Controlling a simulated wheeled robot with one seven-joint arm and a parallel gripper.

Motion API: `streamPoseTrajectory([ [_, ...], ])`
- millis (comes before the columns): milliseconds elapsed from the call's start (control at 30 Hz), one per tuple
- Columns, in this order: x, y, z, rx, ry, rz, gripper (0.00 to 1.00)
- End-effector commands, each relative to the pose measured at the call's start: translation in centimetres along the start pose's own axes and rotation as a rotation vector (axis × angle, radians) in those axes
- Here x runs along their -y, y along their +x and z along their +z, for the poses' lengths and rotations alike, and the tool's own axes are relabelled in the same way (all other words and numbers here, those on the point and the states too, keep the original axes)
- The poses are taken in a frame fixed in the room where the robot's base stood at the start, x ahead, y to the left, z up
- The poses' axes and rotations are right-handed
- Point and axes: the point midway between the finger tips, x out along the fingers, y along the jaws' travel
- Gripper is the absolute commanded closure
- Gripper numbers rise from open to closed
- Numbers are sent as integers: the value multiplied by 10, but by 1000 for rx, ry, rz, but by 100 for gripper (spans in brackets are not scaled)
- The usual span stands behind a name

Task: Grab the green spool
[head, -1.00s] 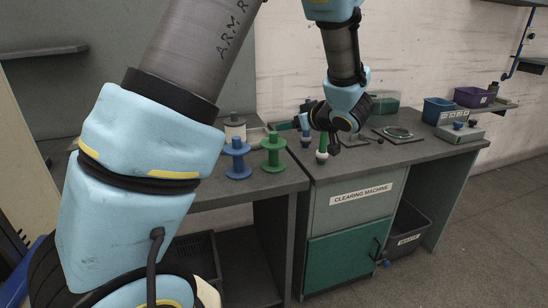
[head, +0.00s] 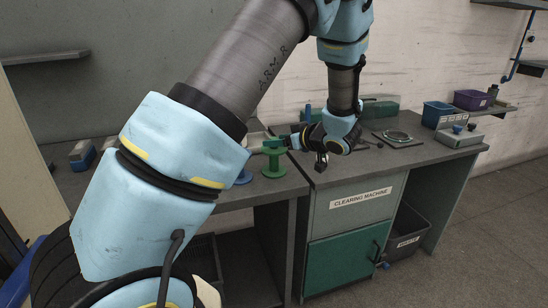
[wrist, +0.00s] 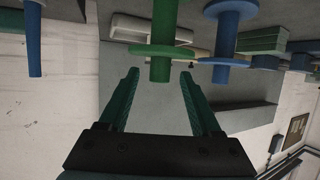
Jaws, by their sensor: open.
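The green spool (head: 273,168) stands upright on the grey bench in the head view, its upper part partly covered by my gripper (head: 272,145). In the wrist view, which shows the scene upside down, the green spool (wrist: 162,48) is straight ahead. My gripper (wrist: 160,73) is open, with one green finger on each side of the spool's post end in the picture. No contact shows, and I cannot tell how far the post is between the fingers.
A blue spool (wrist: 228,35) stands beside the green one; my arm mostly hides it in the head view (head: 243,178). A blue post (wrist: 34,42) is on the other side. The clearing machine (head: 350,215) and a blue bin (head: 437,114) are to the right.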

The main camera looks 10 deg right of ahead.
Motion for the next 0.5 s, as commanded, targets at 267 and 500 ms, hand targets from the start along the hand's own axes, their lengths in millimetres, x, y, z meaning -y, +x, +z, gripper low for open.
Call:
streamPoseTrajectory([
  [267, 0, 22, 0, 1, -1, 2, 35],
  [500, 0, 22, 0, 1, 0, 2, 50],
])
